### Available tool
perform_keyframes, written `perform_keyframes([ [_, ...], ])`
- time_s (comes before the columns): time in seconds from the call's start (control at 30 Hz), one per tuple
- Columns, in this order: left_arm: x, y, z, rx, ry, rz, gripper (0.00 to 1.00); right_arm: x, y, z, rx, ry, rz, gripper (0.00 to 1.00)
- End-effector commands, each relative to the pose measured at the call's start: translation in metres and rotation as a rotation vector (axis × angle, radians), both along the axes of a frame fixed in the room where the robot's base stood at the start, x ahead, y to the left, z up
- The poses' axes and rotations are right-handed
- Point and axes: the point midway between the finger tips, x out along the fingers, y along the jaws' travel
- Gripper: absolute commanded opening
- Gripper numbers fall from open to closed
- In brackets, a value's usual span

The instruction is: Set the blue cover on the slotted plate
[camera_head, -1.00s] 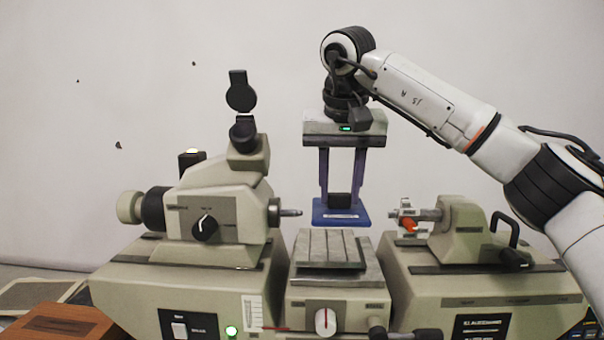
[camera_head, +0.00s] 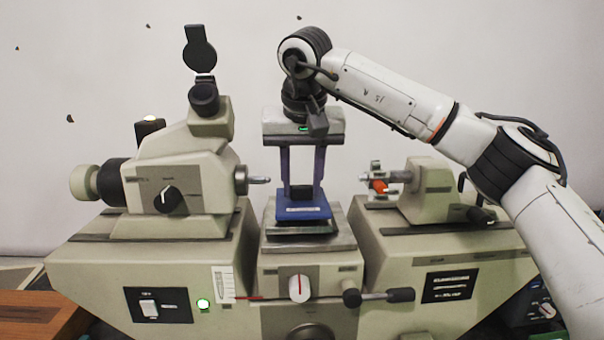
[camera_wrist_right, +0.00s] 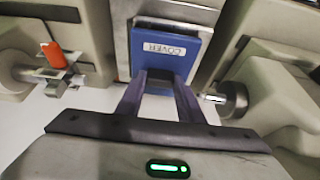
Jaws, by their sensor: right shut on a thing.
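The blue cover (camera_head: 303,207) is a flat blue piece with a dark block and a white label. My right gripper (camera_head: 303,190) points straight down and is shut on the cover's dark block. The cover is over the slotted plate (camera_head: 330,240), level and hiding most of it. I cannot tell whether the cover touches the plate. In the right wrist view the plate's edge (camera_wrist_right: 178,10) shows beyond the cover. My left gripper is not in view.
The measuring machine's left head (camera_head: 185,180) has a spindle (camera_head: 258,180) pointing toward the cover. The tailstock (camera_head: 425,190) with an orange-red part (camera_head: 379,186) stands to the right. A wooden box (camera_head: 40,315) is at lower left.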

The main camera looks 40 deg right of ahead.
Motion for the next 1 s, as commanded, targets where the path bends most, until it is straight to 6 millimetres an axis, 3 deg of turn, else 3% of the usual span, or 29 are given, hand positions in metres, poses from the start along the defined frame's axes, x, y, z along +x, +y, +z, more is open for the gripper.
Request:
perform_keyframes([
  [1.0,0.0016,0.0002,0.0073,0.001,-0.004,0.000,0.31,-0.0019,0.0013,-0.0011,0.001,-0.002,0.000,0.09],
])
